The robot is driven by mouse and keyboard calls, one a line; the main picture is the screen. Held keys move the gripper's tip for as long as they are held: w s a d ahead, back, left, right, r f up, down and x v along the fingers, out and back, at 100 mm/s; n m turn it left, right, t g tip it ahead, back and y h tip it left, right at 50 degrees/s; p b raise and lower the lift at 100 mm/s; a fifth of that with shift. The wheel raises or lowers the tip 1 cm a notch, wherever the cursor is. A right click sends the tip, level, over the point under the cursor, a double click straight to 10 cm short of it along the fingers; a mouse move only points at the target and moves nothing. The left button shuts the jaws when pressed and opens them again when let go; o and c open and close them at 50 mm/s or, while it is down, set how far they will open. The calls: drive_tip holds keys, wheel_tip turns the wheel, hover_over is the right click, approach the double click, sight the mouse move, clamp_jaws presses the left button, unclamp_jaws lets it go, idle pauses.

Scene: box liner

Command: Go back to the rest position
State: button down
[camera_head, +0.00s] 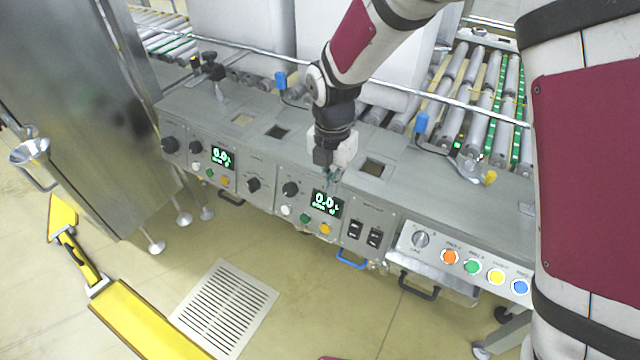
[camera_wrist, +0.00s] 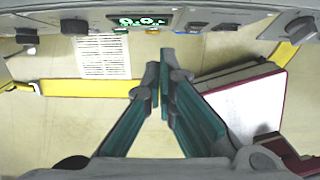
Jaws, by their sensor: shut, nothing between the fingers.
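My gripper (camera_head: 328,178) is in front of the grey control panel (camera_head: 270,158), just above the middle green display (camera_head: 327,203) in the head view. My arm comes down to it from the upper right. In the wrist view my gripper's two teal-lined fingers (camera_wrist: 160,78) come together at the tips, with nothing between them. I cannot tell whether the fingertips touch the panel.
Knobs, switches and coloured buttons (camera_head: 473,267) line the panel front. Roller conveyors (camera_head: 480,85) and large white boxes (camera_head: 240,30) stand behind it. A steel cabinet (camera_head: 70,90) is at the left. A yellow rail (camera_head: 140,318) and a floor grate (camera_head: 224,308) lie below.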

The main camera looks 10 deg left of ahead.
drive_tip(key=shift+w+d+r, duration=0.1)
drive_tip(key=shift+r, duration=0.4)
drive_tip(key=s+d+r+m, duration=0.5)
drive_tip(key=d+r+m, duration=0.2)
drive_tip(key=d+r, duration=0.1)
drive_tip(key=s+d+r+m, duration=0.5)
drive_tip(key=d+r+m, duration=0.3)
drive_tip(key=r, duration=0.1)
drive_tip(key=s+d+r+m, duration=0.1)
drive_tip(key=s+d+m, duration=0.3)
drive_tip(key=s+m, duration=0.6)
drive_tip(key=s+d+r+m, duration=0.2)
drive_tip(key=s+d+m, duration=0.4)
drive_tip(key=s, duration=0.6)
wheel_tip(320, 180, up, 22)
drive_tip(key=w+a+m+t+p, duration=0.1)
drive_tip(key=t+p, duration=0.2)
drive_tip(key=p, duration=1.7)
drive_tip(key=shift+a+f+t, duration=0.2)
drive_tip(key=shift+a+t, duration=0.05)
drive_tip(key=shift+t, duration=0.15)
